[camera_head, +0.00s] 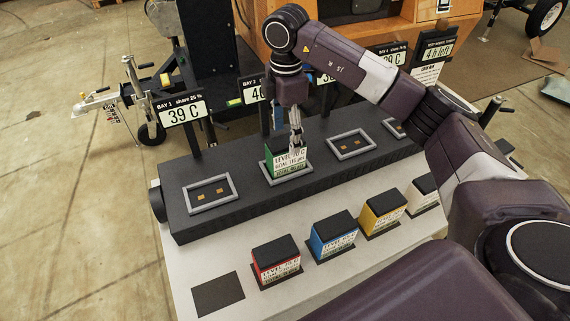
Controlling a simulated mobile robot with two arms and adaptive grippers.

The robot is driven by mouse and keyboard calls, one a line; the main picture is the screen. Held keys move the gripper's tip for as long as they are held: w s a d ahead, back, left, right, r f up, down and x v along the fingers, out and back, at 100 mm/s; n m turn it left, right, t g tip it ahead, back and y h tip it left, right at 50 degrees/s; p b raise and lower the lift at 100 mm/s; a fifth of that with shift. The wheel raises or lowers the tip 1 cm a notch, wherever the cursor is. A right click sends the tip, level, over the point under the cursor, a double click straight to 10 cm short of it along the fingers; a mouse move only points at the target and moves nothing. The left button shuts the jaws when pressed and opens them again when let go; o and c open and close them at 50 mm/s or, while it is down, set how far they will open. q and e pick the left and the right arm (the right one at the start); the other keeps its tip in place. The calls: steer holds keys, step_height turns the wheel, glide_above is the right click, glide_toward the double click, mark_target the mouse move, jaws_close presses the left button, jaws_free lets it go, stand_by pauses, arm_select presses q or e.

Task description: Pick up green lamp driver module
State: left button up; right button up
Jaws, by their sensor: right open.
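The green module (286,161), with a white printed label, stands in the second framed bay from the left on the long black rack. My right gripper (295,143) points down at the top of the green module, with its fingers at the module's upper part. The fingers are small here, and I cannot tell whether they touch it. The right arm comes in from the right and passes over the rack. My left gripper is not in view.
Red (275,261), blue (333,237) and yellow (382,213) modules and a white one (423,194) stand on the pale table (190,262) before the rack. A dark empty pad (218,294) lies at front left. The first bay frame (209,194) is empty. Bay signs (184,112) stand behind.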

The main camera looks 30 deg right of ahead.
mark_target(286, 156)
steer(key=shift+f, duration=0.75)
step_height(286, 156, down, 7)
steer(key=shift+w+f+p, duration=0.1)
steer(key=shift+f+p, duration=0.1)
steer(key=shift+p, duration=0.8)
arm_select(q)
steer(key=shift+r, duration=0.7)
arm_select(e)
steer(key=shift+r, duration=0.1)
jaws_close()
